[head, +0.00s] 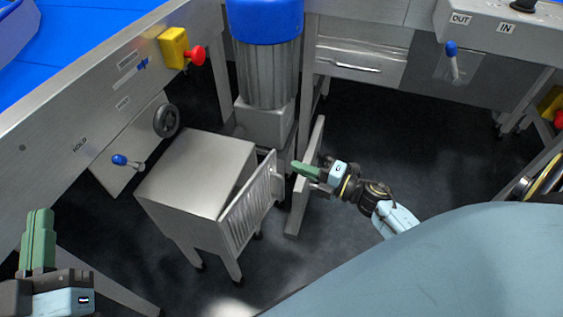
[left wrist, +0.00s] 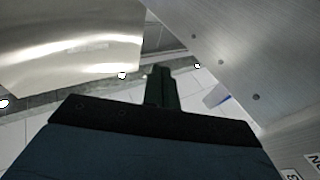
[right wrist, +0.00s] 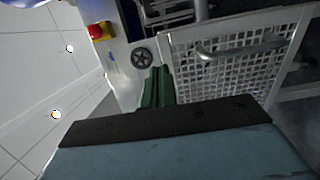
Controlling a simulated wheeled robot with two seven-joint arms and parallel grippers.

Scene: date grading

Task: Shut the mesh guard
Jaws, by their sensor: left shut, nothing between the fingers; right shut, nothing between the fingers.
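The mesh guard (head: 250,207) is a pale grey slotted panel on the right side of a steel box (head: 205,165). It stands ajar, with a narrow dark gap between its far end and the box. In the right wrist view the mesh guard (right wrist: 220,75) shows with its bar handle (right wrist: 240,47). My right gripper (head: 297,167), green-fingered, is shut and empty just right of the guard's far end; whether it touches cannot be told. It also shows in the right wrist view (right wrist: 157,82). My left gripper (head: 40,215) is shut and empty at the lower left, away from the guard.
A blue-capped motor (head: 267,60) stands behind the box. A steel upright (head: 305,175) is close by my right gripper. A conveyor side panel (head: 100,95) with a handwheel (head: 166,121) and a blue-knobbed lever (head: 120,160) runs along the left.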

